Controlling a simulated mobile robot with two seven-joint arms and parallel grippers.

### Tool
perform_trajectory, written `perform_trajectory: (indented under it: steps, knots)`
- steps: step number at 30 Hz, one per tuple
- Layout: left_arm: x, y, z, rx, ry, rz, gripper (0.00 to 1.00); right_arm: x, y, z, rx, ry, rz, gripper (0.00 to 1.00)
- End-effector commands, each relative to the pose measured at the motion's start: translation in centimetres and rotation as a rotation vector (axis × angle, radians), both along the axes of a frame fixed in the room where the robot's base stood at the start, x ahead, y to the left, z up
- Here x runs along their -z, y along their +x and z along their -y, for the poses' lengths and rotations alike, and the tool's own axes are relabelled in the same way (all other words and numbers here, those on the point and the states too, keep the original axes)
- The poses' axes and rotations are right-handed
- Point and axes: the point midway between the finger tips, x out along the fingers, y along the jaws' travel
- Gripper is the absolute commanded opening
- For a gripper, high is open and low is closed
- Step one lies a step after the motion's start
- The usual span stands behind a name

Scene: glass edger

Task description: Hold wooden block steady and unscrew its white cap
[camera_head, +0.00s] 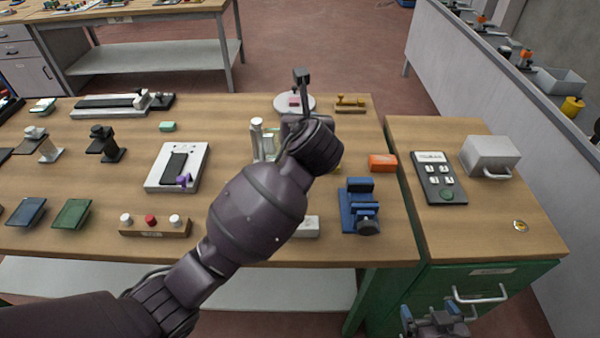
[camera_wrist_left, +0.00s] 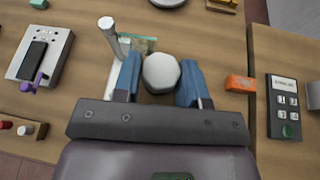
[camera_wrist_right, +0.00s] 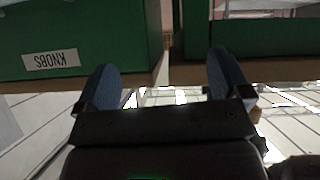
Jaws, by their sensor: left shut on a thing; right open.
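In the left wrist view a white faceted cap (camera_wrist_left: 161,73) sits between the blue fingers of my left gripper (camera_wrist_left: 158,78). The gripper is shut on this capped piece from both sides. Any wooden body under the cap is hidden, so I cannot tell how much of it the fingers grip. My right gripper (camera_head: 431,316) is low at the bottom right, in front of the green cabinet and away from the capped piece. In the right wrist view its blue fingers (camera_wrist_right: 165,78) are apart with nothing between them.
Beside the left gripper stand a grey post (camera_wrist_left: 112,38) and an orange box (camera_wrist_left: 240,84). A blue vise-like fixture (camera_head: 360,208) and a wooden strip with three knobs (camera_head: 155,228) are near the front edge. The green cabinet (camera_head: 480,290) has a drawer handle facing my right gripper.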

Motion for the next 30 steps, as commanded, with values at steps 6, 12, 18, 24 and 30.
perform_trajectory:
  steps: [6,12,18,24,30]
  knots:
    - [5.0,0.0,0.0,0.000,0.002,-0.003,0.00,0.0,0.1,0.0,-0.001,0.000,0.006,0.95]
    - [8.5,0.0,0.0,0.001,0.000,-0.001,0.00,0.0,0.2,-0.1,-0.001,0.000,0.008,0.95]
    - [9.8,0.0,0.1,0.001,-0.001,0.002,0.00,0.1,0.2,-0.1,-0.002,0.001,0.008,0.95]
    - [11.6,0.0,0.0,0.001,0.000,-0.001,0.00,0.2,0.2,-0.1,-0.002,0.001,0.009,0.95]
    - [14.0,0.0,0.0,0.000,0.000,0.001,0.00,0.4,0.3,-0.1,-0.002,0.001,0.011,0.95]
